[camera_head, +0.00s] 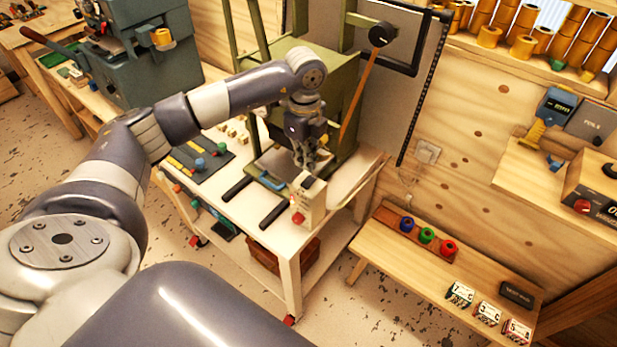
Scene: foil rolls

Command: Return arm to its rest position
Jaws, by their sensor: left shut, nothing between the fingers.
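My left arm (205,108) reaches in from the left and stretches across the picture over the white-topped work table (235,205). My left gripper (306,160) points down at the far end of the arm, in front of the green machine (335,95) on that table. It is shut and empty. A small cream box with a red knob (310,203) stands just below and in front of the fingers. I cannot tell whether the fingertips touch it. My right gripper is not in view.
A low wooden bench (425,270) on the right carries red, green and blue rolls (427,235) and several small labelled boxes (487,313). A grey-green machine (145,50) stands at the back left. Foil rolls (523,47) fill the upper right shelf. Floor between table and bench is clear.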

